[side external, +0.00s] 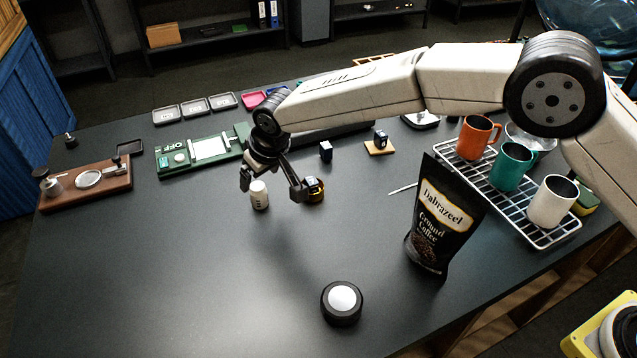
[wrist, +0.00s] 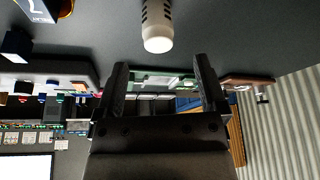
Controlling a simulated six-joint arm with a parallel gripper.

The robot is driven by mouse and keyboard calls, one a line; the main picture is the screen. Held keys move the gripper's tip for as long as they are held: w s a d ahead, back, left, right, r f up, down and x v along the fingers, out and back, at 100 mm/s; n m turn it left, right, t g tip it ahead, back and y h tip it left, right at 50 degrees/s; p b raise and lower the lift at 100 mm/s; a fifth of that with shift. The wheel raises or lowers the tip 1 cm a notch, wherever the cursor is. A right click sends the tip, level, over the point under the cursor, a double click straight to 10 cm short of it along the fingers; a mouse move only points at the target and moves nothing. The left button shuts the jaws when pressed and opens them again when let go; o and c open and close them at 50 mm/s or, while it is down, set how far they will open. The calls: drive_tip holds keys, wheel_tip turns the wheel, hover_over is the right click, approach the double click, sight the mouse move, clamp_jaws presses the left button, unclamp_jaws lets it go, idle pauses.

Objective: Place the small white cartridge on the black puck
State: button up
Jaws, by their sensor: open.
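The small white cartridge (side external: 259,195) stands upright on the dark table, just below my gripper. It has dark markings on its side. My gripper (side external: 272,187) is open, with its fingers spread near the cartridge. In the wrist view, the cartridge (wrist: 158,25) lies just beyond the fingertips, roughly in line with the gap between the fingers (wrist: 160,65); nothing is held. The black puck (side external: 342,302) with a white round top sits near the table's front edge, to the right of the cartridge, with nothing on it. The puck is not in the wrist view.
A black coffee bag (side external: 440,215) stands to the right, before a wire rack (side external: 520,222) with mugs. A green board (side external: 190,158) lies behind. The table between cartridge and puck is clear.

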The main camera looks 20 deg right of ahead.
sight(258, 186)
drive_tip(key=shift+w+f, duration=0.1)
drive_tip(key=shift+f, duration=0.15)
drive_tip(key=shift+f, duration=0.1)
drive_tip(key=shift+x, duration=2.55)
clamp_jaws()
